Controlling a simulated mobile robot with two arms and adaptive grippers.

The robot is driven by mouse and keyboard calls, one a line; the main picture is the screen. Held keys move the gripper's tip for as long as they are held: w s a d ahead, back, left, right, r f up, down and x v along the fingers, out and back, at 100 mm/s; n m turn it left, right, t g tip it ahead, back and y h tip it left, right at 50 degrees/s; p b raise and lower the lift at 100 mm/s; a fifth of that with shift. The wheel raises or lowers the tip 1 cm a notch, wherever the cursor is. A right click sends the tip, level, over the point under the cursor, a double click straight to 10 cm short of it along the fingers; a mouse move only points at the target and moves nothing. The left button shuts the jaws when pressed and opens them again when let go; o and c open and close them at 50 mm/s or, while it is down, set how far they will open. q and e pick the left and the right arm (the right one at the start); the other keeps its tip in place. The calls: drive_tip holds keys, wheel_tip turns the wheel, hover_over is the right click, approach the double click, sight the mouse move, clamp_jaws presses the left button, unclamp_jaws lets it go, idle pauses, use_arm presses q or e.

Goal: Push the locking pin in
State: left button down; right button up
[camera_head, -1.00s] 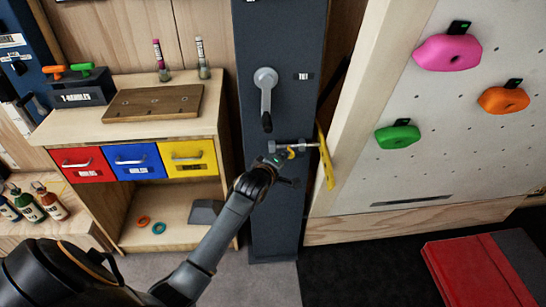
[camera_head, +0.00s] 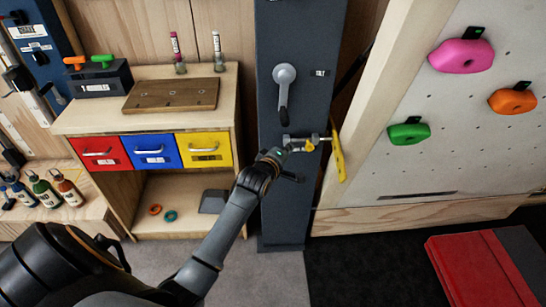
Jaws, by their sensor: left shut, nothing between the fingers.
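The locking pin (camera_head: 321,139) is a small silver metal part in a bracket on the dark grey post (camera_head: 283,215), below the grey crank handle (camera_head: 285,76). It points right, toward a yellow strip. A small yellow piece shows just under it. My left gripper (camera_head: 287,152) is shut and empty, close to the left end of the bracket. I cannot tell whether it touches the metal. Its fingers are small and partly merge with the dark post. My right gripper is not in view.
The yellow strip (camera_head: 338,154) hangs beside the post's right edge. A climbing wall (camera_head: 460,135) with coloured holds stands at the right. A cabinet with red, blue and yellow drawers (camera_head: 204,149) stands at the left. A red mat (camera_head: 475,270) lies on the floor.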

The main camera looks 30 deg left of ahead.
use_arm(q)
drive_tip(key=v, duration=0.7)
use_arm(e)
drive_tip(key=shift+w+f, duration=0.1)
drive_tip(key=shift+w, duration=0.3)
use_arm(q)
drive_tip(key=shift+d, duration=0.15)
